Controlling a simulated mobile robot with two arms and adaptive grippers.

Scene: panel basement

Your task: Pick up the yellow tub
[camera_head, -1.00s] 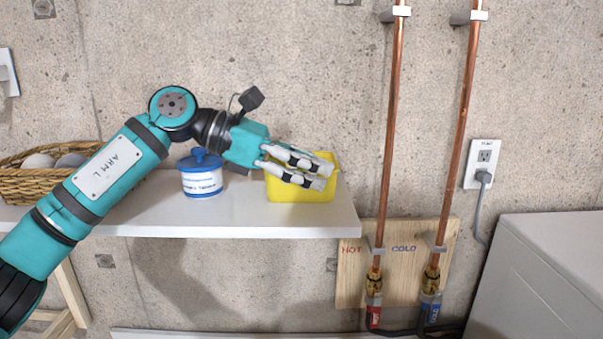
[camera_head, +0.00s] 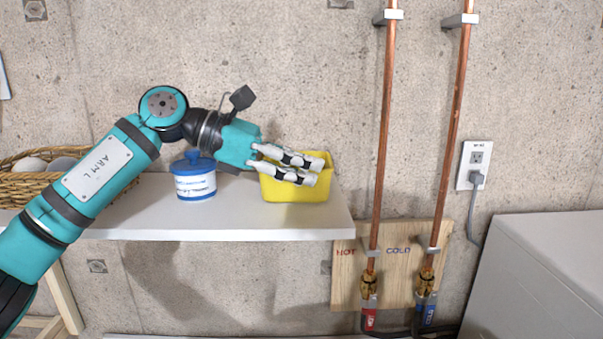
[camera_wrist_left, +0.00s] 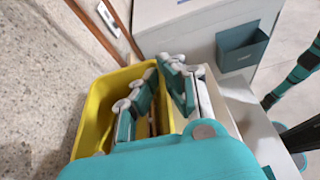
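The yellow tub (camera_head: 296,193) is at the right part of the white shelf (camera_head: 230,222), near its right end. It looks slightly tilted, and I cannot tell whether its base touches the shelf. My left gripper (camera_head: 315,171) reaches it from the left, with its two white fingers close together across the tub's front rim. In the left wrist view, the tub (camera_wrist_left: 92,110) is open on top, and the fingers (camera_wrist_left: 160,85) straddle its wall, one inside and one outside. The left gripper appears shut on that wall. My right gripper is not in view.
A blue-lidded white jar (camera_head: 195,180) stands on the shelf left of the tub, beneath my arm. A wicker basket (camera_head: 30,178) with round pale items is at the far left. Copper pipes (camera_head: 383,130) rise right of the shelf. A white appliance (camera_head: 545,270) stands at the right.

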